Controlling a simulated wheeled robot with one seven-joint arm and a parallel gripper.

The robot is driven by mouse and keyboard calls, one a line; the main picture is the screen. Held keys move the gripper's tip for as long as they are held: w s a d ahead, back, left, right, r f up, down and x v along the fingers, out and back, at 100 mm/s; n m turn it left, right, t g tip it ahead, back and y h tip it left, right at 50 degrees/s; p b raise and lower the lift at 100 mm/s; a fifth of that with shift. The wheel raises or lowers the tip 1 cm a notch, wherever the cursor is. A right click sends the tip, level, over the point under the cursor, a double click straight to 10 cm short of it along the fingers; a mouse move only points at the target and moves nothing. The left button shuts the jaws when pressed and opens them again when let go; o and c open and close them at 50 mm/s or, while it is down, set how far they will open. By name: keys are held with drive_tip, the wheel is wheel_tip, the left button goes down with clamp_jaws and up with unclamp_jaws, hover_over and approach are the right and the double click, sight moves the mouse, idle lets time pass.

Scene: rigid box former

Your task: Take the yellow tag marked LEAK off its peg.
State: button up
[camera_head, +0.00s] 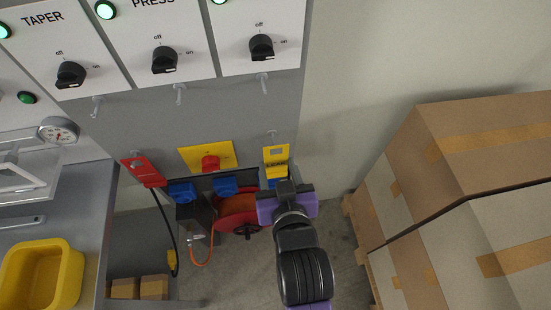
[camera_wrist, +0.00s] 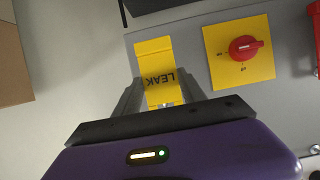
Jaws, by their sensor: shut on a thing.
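The yellow tag marked LEAK (camera_head: 276,156) is at the lower right of the grey panel, just below a small peg (camera_head: 272,134). In the wrist view the tag (camera_wrist: 155,62) stands between my two fingers, with its lettering upside down. My gripper (camera_head: 279,184) is shut on the tag, reaching it from below in the head view. My fingers also show in the wrist view (camera_wrist: 160,98), one on each side of the tag. I cannot tell whether the peg still passes through the tag.
A yellow plate with a red knob (camera_head: 210,162) sits beside the tag. A red tag (camera_head: 142,171) hangs farther left. Empty pegs (camera_head: 179,92) line the panel under black switches. Stacked cartons (camera_head: 480,140) stand at the right. A yellow bin (camera_head: 40,275) is at lower left.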

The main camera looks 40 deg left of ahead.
drive_tip(key=s+d+b, duration=0.1)
drive_tip(key=s+d, duration=0.8)
drive_tip(key=d, duration=0.2)
drive_tip(key=shift+s+d, duration=0.25)
drive_tip(key=shift+s, duration=0.15)
drive_tip(key=w+d+f+m+t+h, duration=0.3)
drive_tip(key=w+d+f+m+h, duration=0.1)
drive_tip(key=w+d+f, duration=0.65)
drive_tip(key=w+d+f+m+h, duration=0.2)
drive_tip(key=d+m+h, duration=0.1)
drive_tip(key=d, duration=0.6)
drive_tip(key=w+d+f+m+t+h, duration=0.1)
drive_tip(key=w+d+f+m+h, duration=0.1)
drive_tip(key=d, duration=0.7)
drive_tip(key=shift+w+f+m+t+h, duration=0.3)
drive_tip(key=shift+w+f+m+h, duration=0.1)
drive_tip(key=shift+w+f+h, duration=0.35)
